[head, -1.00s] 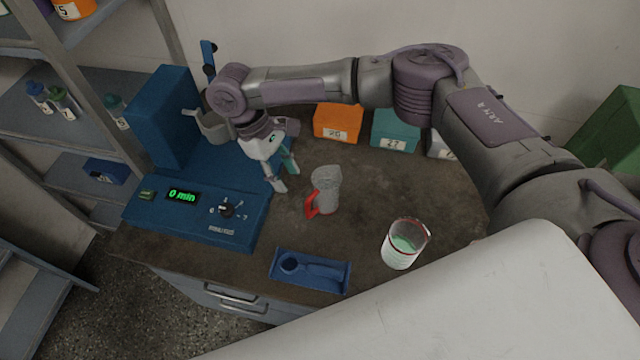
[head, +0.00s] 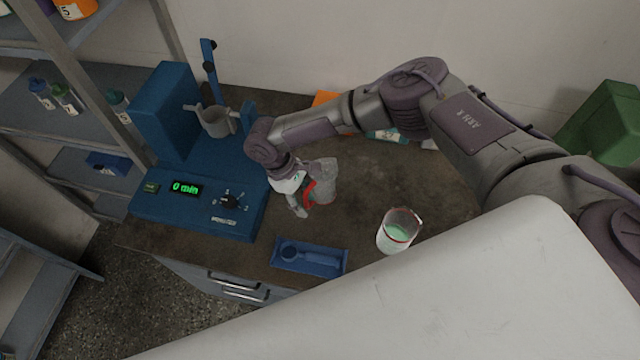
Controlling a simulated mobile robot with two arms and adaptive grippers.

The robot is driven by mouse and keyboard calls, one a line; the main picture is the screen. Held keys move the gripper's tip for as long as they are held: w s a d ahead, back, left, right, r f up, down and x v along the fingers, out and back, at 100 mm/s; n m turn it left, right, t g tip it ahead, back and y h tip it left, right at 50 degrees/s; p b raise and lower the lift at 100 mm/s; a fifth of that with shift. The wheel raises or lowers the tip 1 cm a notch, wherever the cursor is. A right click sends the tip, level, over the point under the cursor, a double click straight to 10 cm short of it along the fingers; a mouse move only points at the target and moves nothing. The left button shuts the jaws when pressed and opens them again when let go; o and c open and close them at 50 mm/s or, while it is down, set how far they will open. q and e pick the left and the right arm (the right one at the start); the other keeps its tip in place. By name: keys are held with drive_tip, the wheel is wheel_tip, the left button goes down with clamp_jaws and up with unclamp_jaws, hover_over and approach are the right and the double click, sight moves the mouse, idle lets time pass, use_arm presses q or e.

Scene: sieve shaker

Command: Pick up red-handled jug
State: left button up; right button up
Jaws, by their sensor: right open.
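The red-handled jug (head: 323,181) stands on the dark bench top in the middle of the head view. It is grey and see-through, with its red handle on the left side. My right gripper (head: 304,206) is at the handle side of the jug, its fingers pointing down toward the bench. The gripper is open. It partly covers the handle, and I cannot tell whether a finger touches it. My left gripper is not in view.
A blue sieve shaker (head: 195,208) with a grey cup (head: 215,122) stands at left. A beaker with pale green contents (head: 398,232) stands right of the jug. A blue tray (head: 309,259) lies at the front edge. Boxes stand behind my arm.

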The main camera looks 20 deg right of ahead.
drive_tip(key=shift+c, duration=0.5)
clamp_jaws()
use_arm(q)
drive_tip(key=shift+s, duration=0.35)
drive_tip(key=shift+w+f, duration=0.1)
use_arm(e)
drive_tip(key=shift+r, duration=0.15)
drive_tip(key=shift+r+b, duration=0.35)
drive_tip(key=shift+r, duration=1.6)
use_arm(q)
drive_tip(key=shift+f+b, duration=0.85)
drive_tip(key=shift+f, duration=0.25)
use_arm(e)
drive_tip(key=s+d+r, duration=0.3)
drive_tip(key=s+r, duration=0.3)
drive_tip(key=s, duration=0.5)
drive_tip(key=shift+r, duration=0.4)
